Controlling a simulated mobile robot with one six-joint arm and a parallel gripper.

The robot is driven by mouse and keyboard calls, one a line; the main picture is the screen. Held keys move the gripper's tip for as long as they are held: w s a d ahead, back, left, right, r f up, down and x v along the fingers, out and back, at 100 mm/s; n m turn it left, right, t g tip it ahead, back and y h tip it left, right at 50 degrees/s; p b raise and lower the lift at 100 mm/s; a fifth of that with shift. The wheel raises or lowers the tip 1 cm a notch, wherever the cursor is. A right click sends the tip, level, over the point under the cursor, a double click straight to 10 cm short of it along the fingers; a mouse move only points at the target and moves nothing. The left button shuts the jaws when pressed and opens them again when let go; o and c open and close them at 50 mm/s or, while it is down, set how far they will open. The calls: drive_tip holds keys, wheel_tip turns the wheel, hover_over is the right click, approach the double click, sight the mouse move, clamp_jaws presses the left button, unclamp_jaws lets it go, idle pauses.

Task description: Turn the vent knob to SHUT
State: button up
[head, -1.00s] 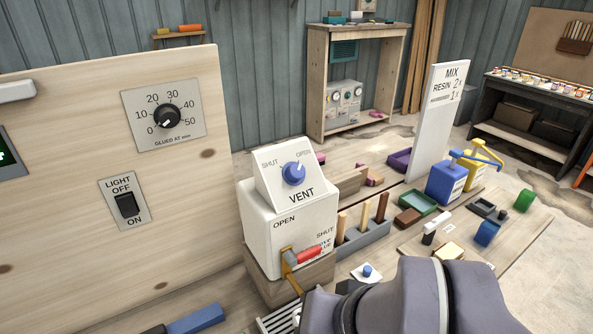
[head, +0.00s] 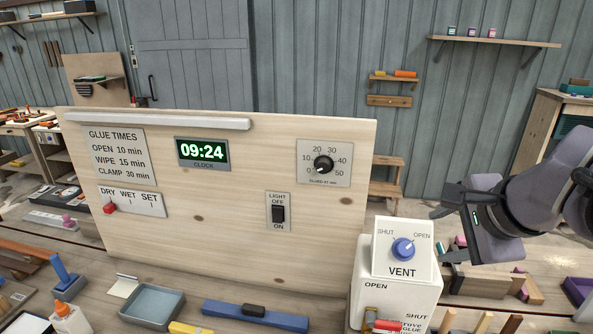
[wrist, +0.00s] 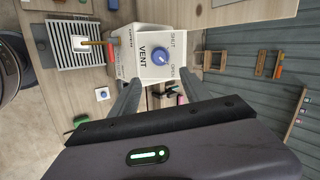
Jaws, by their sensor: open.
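The blue vent knob (head: 403,249) sits on the sloped white VENT panel (head: 385,262), with SHUT printed at its upper left and OPEN at its upper right. Its pale mark appears to point to the upper right, toward OPEN. My gripper (head: 442,234) is open and empty, just right of the panel in the head view, fingers pointing left. In the wrist view the knob (wrist: 160,57) shows beyond and between the spread fingertips of my gripper (wrist: 162,80), apart from them. The panel appears sideways there.
Below the panel is a white box with a red-handled lever (head: 387,325). A wooden board (head: 230,225) with a clock (head: 203,152), black dial (head: 323,164) and light switch (head: 278,214) stands left. Wooden pegs and blocks lie right of the box.

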sight(406, 248)
drive_tip(key=b+x, duration=0.3)
drive_tip(key=x, duration=1.2)
drive_tip(key=shift+f, duration=0.1)
clamp_jaws()
